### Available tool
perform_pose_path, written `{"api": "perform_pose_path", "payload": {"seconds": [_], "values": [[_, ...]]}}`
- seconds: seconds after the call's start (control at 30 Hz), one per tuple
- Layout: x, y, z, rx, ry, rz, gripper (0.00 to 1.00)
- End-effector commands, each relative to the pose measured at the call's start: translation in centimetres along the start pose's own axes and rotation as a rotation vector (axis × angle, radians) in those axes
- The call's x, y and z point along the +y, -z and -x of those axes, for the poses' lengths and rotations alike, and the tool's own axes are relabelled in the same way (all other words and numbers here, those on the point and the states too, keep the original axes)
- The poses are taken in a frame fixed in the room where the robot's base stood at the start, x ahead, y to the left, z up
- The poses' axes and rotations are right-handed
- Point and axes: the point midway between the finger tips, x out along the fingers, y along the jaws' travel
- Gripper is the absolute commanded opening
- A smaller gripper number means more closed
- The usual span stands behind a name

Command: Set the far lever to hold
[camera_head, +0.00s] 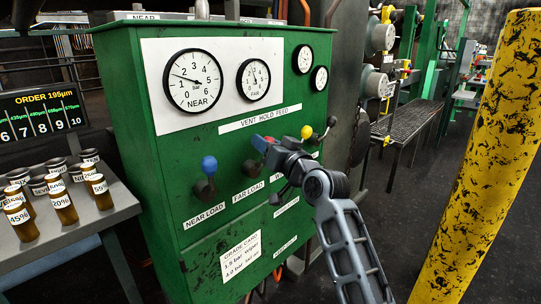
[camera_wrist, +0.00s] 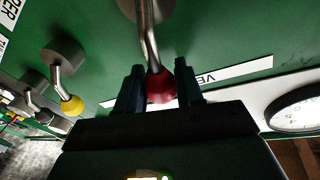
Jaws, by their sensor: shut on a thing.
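The far lever has a red knob (camera_wrist: 160,88) on a bent metal shaft (camera_wrist: 147,35), seen in the wrist view. My gripper (camera_wrist: 160,92) has its dark fingers on both sides of this knob, shut on it. In the head view my gripper (camera_head: 264,143) is at the green panel (camera_head: 180,150), above the FAR LOAD label (camera_head: 248,192), and mostly hides the lever. The VENT HOLD FEED strip (camera_head: 260,118) is above the levers. In the wrist view the knob lies close to the strip's VE letters (camera_wrist: 215,79). The lever's exact setting is hard to tell.
A blue-knobbed near lever (camera_head: 208,165) stands to the left, and a yellow-knobbed lever (camera_head: 306,131) to the right. Gauges (camera_head: 193,80) are above. A shelf with brown jars (camera_head: 62,205) is at left. A yellow post (camera_head: 480,150) stands at right.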

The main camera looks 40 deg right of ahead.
Motion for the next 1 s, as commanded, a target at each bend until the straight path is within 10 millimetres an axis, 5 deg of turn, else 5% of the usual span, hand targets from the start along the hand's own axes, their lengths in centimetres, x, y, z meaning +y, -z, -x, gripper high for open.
{"api": "perform_pose_path", "payload": {"seconds": [0.5,1.0], "values": [[-2.2,-0.5,0.6,0.063,0.050,0.307,0.00],[-2.6,-0.4,0.6,0.071,0.059,0.358,0.00]]}}
